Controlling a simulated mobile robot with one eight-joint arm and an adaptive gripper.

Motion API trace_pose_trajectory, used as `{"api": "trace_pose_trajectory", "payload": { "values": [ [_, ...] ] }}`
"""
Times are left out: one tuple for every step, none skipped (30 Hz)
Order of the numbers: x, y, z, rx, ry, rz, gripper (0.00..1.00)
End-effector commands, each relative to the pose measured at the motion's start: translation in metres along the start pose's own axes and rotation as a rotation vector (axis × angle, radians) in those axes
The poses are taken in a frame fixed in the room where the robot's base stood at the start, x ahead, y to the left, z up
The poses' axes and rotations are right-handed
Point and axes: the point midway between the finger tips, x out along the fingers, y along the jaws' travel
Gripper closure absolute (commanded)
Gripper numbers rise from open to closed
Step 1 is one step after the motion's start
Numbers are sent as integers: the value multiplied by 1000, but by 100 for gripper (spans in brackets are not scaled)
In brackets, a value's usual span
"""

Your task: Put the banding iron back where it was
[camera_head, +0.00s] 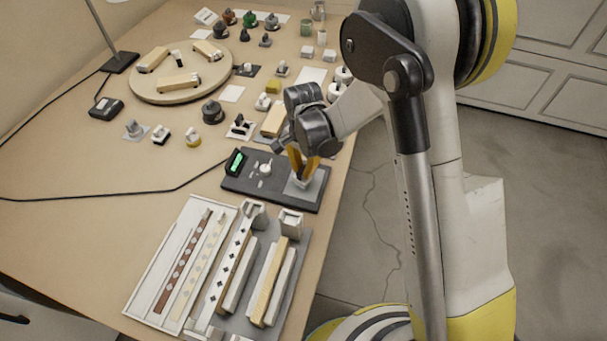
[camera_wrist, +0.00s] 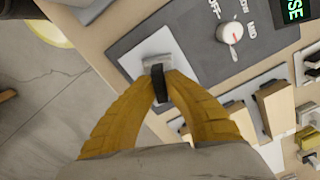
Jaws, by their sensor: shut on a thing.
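The banding iron (camera_wrist: 157,64) shows in the wrist view as a small grey metal body with a black handle. My gripper (camera_wrist: 161,84) has its yellow fingers shut on the black handle. The iron is over a light grey square pad (camera_wrist: 188,50) at one end of a dark control base (camera_wrist: 125,42). I cannot tell if it touches the pad. In the head view my gripper (camera_head: 303,170) points down over the right end of that base (camera_head: 250,186); the fingers hide most of the iron there. The base carries a white dial (camera_head: 265,169) and a green display (camera_head: 236,161).
In front of the base lie a white tray (camera_head: 150,290) of inlaid strips and a grey fixture (camera_head: 294,270) with wooden bars. A round wooden board (camera_head: 180,95) and several small tools stand behind. The bench's right edge is close to the base. A black cable crosses the left side.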

Motion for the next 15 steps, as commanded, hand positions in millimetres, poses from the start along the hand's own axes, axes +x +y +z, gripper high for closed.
{"api": "trace_pose_trajectory", "payload": {
  "values": [
    [11, 0, 0, 0, 0, 0, 100],
    [13, 0, 0, 0, 0, 0, 100],
    [15, 0, 0, 0, 0, 0, 100],
    [14, 0, 0, 0, 0, 0, 100],
    [14, 0, 0, 0, 0, 0, 100],
    [13, 0, 0, 0, 0, 0, 100],
    [13, 0, 0, 0, 0, 0, 100],
    [13, 0, 0, 0, 0, 0, 100],
    [13, 0, 0, 0, 0, 0, 100],
    [13, 0, 0, 0, 0, 0, 100],
    [14, 0, 0, 0, 0, 0, 100],
    [15, 0, 0, 0, 0, 0, 100],
    [16, 0, 0, 0, 0, 0, 100],
    [18, 0, 0, 0, 0, 0, 100],
    [16, 0, 0, 0, 0, 0, 76]
  ]
}}
